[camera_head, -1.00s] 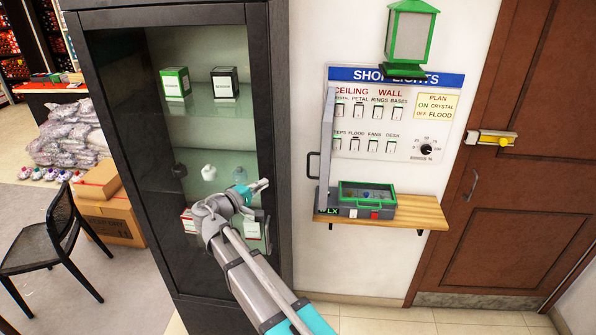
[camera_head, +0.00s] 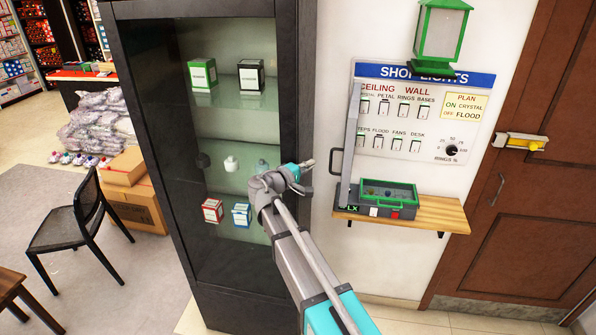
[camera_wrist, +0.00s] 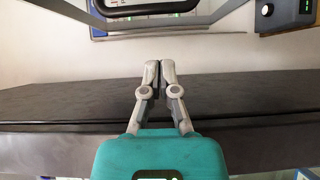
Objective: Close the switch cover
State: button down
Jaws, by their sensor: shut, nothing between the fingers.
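The switch cover (camera_head: 350,130) stands open, swung out from the left side of the switch panel (camera_head: 400,145), seen nearly edge-on with its dark handle (camera_head: 337,165) on the left. In the wrist view the cover's grey frame (camera_wrist: 205,20) and black handle (camera_wrist: 150,12) show at the top edge, partly cut off. The panel's two rows of switches are uncovered. My gripper (camera_head: 308,163) is shut and empty, left of the handle and apart from it in the head view. In the wrist view its closed fingertips (camera_wrist: 160,64) point toward the handle.
A dark glass-front cabinet (camera_head: 297,60) stands left of the panel, close behind my gripper. A wooden shelf (camera_head: 440,215) below the panel holds a grey-green box (camera_head: 385,195). A green lantern (camera_head: 440,35) hangs above. A brown door (camera_head: 530,190) is at the right.

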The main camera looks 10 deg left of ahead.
jog(key=shift+w+d, duration=0.2)
jog(key=shift+d, duration=1.7)
jog(key=shift+s, duration=0.15)
jog(key=shift+s+d, duration=0.1)
